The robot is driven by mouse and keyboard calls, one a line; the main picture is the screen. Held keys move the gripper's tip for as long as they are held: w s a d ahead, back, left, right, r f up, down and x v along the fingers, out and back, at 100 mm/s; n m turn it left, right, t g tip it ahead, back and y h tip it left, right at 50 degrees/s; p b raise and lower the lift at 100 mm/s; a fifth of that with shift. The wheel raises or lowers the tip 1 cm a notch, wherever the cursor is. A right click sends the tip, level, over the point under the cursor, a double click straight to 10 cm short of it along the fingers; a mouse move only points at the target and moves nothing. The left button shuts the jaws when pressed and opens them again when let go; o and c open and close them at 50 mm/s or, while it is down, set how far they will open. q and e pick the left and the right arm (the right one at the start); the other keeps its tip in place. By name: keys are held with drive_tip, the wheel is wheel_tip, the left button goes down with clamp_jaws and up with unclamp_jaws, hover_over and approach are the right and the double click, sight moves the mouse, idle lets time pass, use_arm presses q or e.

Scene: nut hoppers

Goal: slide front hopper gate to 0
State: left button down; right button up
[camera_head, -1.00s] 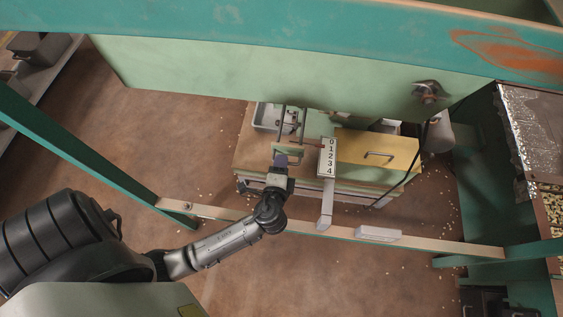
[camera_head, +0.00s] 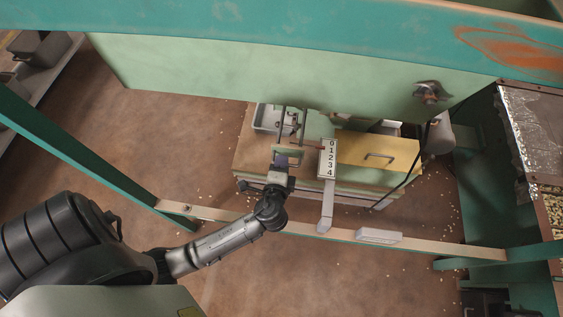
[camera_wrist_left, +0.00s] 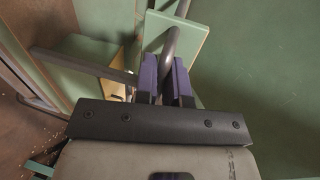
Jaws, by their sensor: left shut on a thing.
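The front hopper gate (camera_wrist_left: 190,37) is a pale green plate with a bent metal handle (camera_wrist_left: 171,47). In the head view the gate (camera_head: 295,157) sits below two dark rails under the hopper. My left gripper (camera_head: 281,162) reaches it from the front; in the left wrist view its purple-padded fingers (camera_wrist_left: 167,82) are closed around the handle. A white scale plate (camera_head: 328,158) numbered 0 to 4 stands just right of the gate, with 0 at the top. A thin reddish pointer reaches the scale near its upper end, about 0 to 1. My right gripper is not in view.
The pale green hopper wall (camera_head: 250,75) hangs above the gate. A wooden-topped rail (camera_head: 350,236) crosses in front. Open floor lies to the left.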

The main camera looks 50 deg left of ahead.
sight(283, 152)
use_arm(q)
drive_tip(key=shift+w+a+r+p, duration=0.1)
drive_tip(key=shift+w+a+p, duration=0.65)
drive_tip(key=shift+w, duration=0.1)
drive_tip(key=shift+w+f, duration=0.15)
drive_tip(key=shift+f, duration=0.1)
drive_tip(key=c, duration=1.6)
unclamp_jaws()
drive_tip(key=o, duration=0.4)
drive_tip(key=shift+w+a+r, duration=0.15)
drive_tip(key=shift+w+a, duration=0.05)
drive_tip(key=shift+c, duration=0.2)
drive_tip(key=shift+s+d, duration=0.1)
